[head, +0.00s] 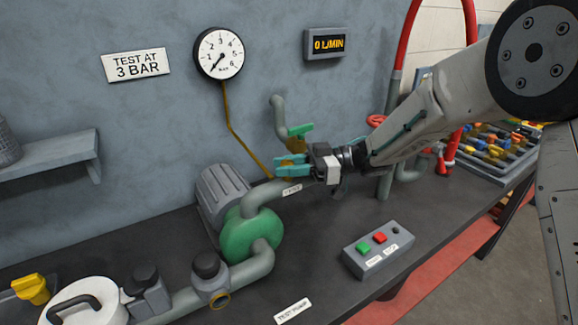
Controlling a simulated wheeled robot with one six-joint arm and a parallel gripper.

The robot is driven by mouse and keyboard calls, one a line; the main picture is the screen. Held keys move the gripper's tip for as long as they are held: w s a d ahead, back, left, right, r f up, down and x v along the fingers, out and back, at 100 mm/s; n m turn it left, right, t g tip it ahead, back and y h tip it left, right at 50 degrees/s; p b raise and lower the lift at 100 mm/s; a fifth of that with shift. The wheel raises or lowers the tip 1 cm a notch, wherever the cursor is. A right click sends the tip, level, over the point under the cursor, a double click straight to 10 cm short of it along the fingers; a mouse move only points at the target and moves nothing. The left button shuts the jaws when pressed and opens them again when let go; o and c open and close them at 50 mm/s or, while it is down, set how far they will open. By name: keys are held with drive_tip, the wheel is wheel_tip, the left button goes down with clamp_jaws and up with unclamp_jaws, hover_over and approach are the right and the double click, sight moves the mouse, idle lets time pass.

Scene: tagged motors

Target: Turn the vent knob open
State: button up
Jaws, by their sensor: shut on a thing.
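My gripper (286,166) reaches in from the right, its teal fingers just above a small white label (292,190) whose print is too small to read surely. It is shut on what seems to be the vent knob, which the fingers mostly hide; how far the knob is turned cannot be told. Just above the fingers are a brass-coloured fitting (297,146) and a green handle-like part (301,131) at the end of a bent grey pipe (278,108). The green pump (250,233) stands below left.
A gauge (219,53) has its needle at the low end. A display (325,44) reads 0 L/MIN. A box (378,250) with green and red buttons stands at the front right of the dark bench (310,270). A red hose (409,35) rises behind my arm.

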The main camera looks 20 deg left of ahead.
drive_tip(key=shift+s+a, duration=0.1)
idle(0.4)
drive_tip(key=o, duration=1)
drive_tip(key=shift+a, duration=0.1)
drive_tip(key=shift+c, duration=0.2)
drive_tip(key=v, duration=0.8)
